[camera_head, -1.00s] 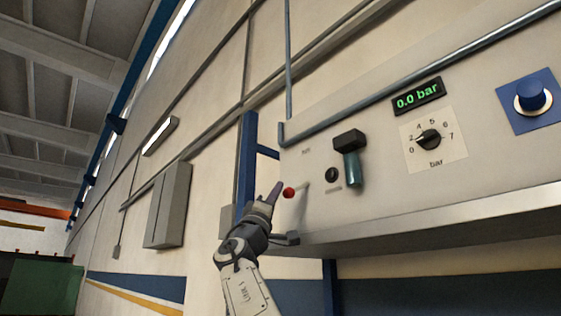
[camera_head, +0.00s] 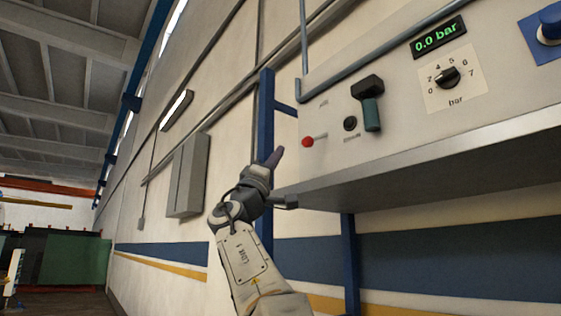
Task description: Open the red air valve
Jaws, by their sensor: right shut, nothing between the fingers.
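A digital display (camera_head: 438,37) above the panel's dial reads 0.0 bar. My left gripper is not in view.
A blue post (camera_head: 266,110) stands behind my gripper. Grey cabinets (camera_head: 188,175) are on the wall at left.

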